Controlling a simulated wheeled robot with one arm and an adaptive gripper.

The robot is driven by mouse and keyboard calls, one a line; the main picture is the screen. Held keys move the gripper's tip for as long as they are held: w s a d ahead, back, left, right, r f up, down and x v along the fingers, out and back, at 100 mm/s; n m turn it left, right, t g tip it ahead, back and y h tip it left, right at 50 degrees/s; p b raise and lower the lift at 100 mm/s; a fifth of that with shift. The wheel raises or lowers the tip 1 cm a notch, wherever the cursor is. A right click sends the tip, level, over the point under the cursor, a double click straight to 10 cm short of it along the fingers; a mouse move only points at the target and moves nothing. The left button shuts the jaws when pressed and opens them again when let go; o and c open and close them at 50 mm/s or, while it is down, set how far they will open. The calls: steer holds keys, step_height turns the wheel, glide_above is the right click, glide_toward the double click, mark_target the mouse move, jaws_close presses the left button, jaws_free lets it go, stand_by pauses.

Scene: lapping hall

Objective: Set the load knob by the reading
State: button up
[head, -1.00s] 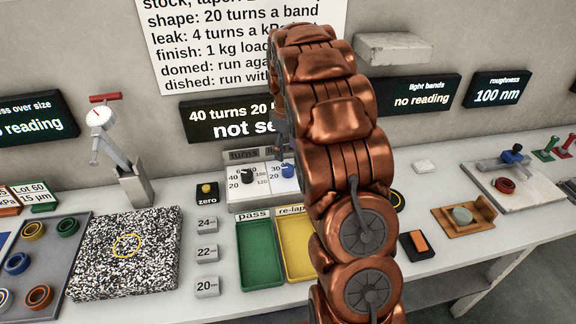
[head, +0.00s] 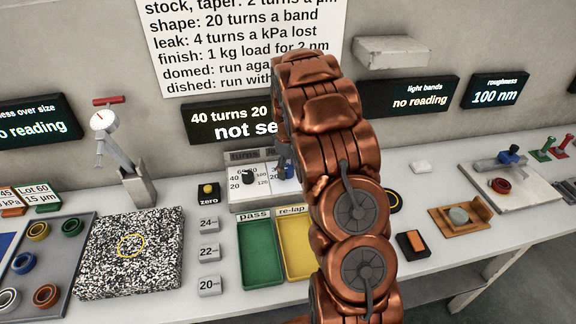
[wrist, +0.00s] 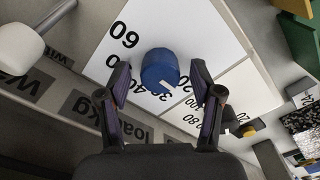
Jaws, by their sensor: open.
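The blue load knob (wrist: 160,70) sits on a white dial plate (wrist: 112,40) in the wrist view. My gripper (wrist: 160,82) is open, with one finger on each side of the knob; I cannot tell whether either touches it. "load kg" lettering (wrist: 118,112) shows beside the plate. In the head view the blue knob (head: 288,172) is partly hidden by my arm, right of a black knob (head: 248,177) on the same panel. The roughness display (head: 496,90) reads 100 nm. The wide display (head: 225,121) shows "40 turns 20" and "not se", its right part hidden.
A rule chart (head: 235,45) on the wall includes "finish: 1 kg load for 2 nm". Green pass (head: 260,255) and yellow re-lap (head: 294,245) trays lie in front of the panel. A zero button (head: 208,192) and a speckled plate (head: 130,253) stand left of them.

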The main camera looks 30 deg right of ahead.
steer(key=c, duration=1.1)
steer(key=shift+c, duration=0.2)
